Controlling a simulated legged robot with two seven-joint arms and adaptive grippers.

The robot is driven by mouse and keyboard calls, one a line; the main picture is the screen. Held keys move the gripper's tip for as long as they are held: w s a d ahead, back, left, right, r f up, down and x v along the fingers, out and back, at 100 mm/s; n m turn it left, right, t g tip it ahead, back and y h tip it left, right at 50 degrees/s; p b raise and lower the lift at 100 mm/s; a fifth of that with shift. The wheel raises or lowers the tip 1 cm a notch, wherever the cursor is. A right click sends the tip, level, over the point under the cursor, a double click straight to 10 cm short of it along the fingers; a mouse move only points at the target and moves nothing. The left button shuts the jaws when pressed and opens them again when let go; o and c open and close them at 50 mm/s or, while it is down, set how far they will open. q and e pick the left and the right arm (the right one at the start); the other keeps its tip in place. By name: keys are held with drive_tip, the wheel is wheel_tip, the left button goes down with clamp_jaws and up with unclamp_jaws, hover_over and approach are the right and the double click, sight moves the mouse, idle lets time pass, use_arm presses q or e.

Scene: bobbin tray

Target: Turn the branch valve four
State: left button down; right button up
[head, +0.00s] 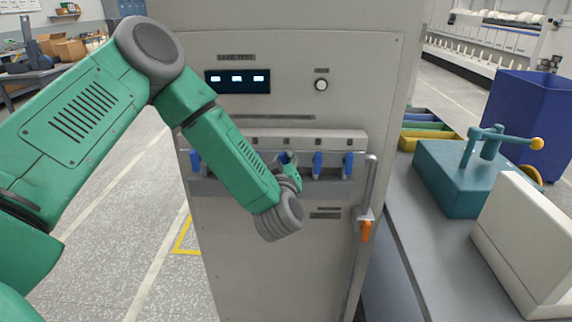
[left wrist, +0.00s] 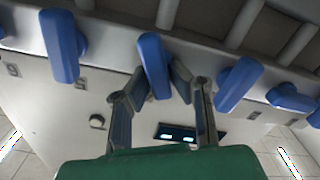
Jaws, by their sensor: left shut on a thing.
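A grey cabinet (head: 300,95) carries a row of blue valve handles along a pale manifold (head: 320,140). My left gripper (head: 291,172) reaches the row from the left and is shut on one blue handle (head: 284,157), the third from the right end. In the left wrist view, this gripped handle (left wrist: 153,62) stands between the two fingers of the gripper (left wrist: 160,82). Another handle (head: 195,160) shows at the left end; my forearm hides those between. My right gripper is not in view.
A lit display (head: 237,80) and a round button (head: 321,85) sit above the row. A grey lever with an orange part (head: 366,230) stands close on the right. A bench (head: 425,255) beyond it holds a teal box fixture (head: 455,180) and a cream block (head: 520,245).

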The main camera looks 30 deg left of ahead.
use_arm(q)
drive_tip(key=n, duration=0.1)
drive_tip(key=n+b, duration=0.1)
drive_tip(key=f+n+b, duration=0.1)
drive_tip(key=shift+s+a+n, duration=0.1)
drive_tip(key=shift+s+n, duration=0.15)
drive_tip(key=shift+n, duration=0.15)
drive_tip(key=n+b, duration=0.2)
drive_tip(key=shift+a+f+n, duration=0.1)
drive_tip(key=shift+f+n, duration=0.15)
drive_tip(key=shift+n, duration=0.05)
drive_tip(key=shift+s+a+f+n+b, duration=0.1)
drive_tip(key=shift+f+n+b, duration=0.1)
drive_tip(key=shift+n+b, duration=1.2)
drive_tip(key=shift+s+f+n+b, duration=0.15)
drive_tip(key=shift+n+b, duration=0.85)
drive_tip(key=shift+n, duration=0.7)
drive_tip(key=c, duration=1.6)
unclamp_jaws()
drive_tip(key=shift+o, duration=0.6)
drive_tip(key=shift+r, duration=0.3)
